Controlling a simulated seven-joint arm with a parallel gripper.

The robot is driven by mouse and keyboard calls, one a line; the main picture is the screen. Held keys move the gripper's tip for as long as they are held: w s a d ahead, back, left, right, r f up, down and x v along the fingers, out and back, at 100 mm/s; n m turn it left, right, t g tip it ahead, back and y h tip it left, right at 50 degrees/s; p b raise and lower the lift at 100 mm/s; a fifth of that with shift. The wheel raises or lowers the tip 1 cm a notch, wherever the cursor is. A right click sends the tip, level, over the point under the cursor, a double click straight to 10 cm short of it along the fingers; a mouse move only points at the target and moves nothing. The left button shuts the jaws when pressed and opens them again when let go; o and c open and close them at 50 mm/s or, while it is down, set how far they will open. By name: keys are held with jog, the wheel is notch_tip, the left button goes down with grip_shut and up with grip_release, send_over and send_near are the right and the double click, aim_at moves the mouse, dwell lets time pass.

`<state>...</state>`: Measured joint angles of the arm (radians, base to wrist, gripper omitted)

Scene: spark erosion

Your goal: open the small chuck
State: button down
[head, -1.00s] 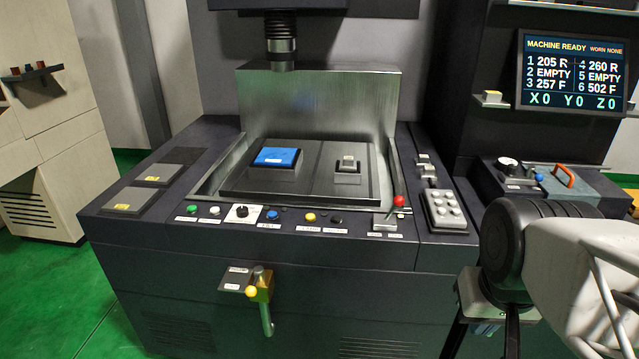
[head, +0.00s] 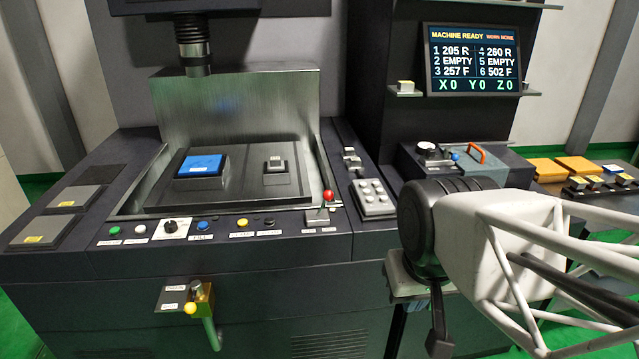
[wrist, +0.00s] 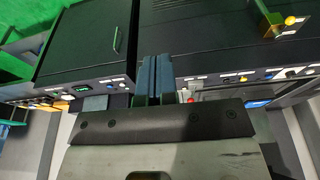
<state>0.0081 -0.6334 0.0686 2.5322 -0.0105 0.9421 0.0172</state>
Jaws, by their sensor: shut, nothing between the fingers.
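The small chuck appears to be the little grey block (head: 275,166) on the right part of the dark plate in the machine's tank. I cannot tell from it whether it is open or shut. A red-knobbed lever (head: 328,196) stands on the panel at the tank's front right corner; its red knob also shows in the wrist view (wrist: 189,100). My gripper (wrist: 157,62) is shut and empty, its two blue-grey fingers together, apart from the lever and the chuck. In the head view my arm's end is right of the machine; the fingertips are not clear there.
A larger blue-topped block (head: 201,166) sits left in the tank. Buttons and a black knob (head: 171,226) line the front panel. A yellow-knobbed handle (head: 199,299) projects from the machine's front. A grey studded block (head: 373,198) lies right of the lever. The screen (head: 473,62) reads MACHINE READY.

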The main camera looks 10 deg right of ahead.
jog(key=w+d+r+m+g+y, duration=0.2)
jog(key=w+m+y, duration=0.55)
jog(key=w, duration=1.65)
jog(key=w+d+f+m, duration=0.2)
jog(key=w+m, duration=0.2)
jog(key=w, duration=0.3)
jog(key=w+d+f+m+y, duration=0.1)
jog(key=w+d+f+m, duration=0.1)
jog(key=w, duration=0.5)
jog(key=w+d+f+m+y, duration=0.1)
jog(key=w+d+f+m, duration=0.2)
jog(key=w+m, duration=0.3)
jog(key=shift+w+d+t, duration=0.4)
jog(key=shift+w+d, duration=0.35)
jog(key=shift+w, duration=0.35)
jog(key=shift+f+y, duration=0.15)
jog(key=shift+y, duration=0.1)
send_near(322, 205)
jog(key=shift+w+a+f, duration=0.2)
jog(key=shift+a+f, duration=0.2)
jog(key=shift+f, duration=0.15)
jog(key=shift+w+a+f, duration=0.25)
jog(key=shift+a+f, duration=0.1)
jog(key=shift+f, duration=0.2)
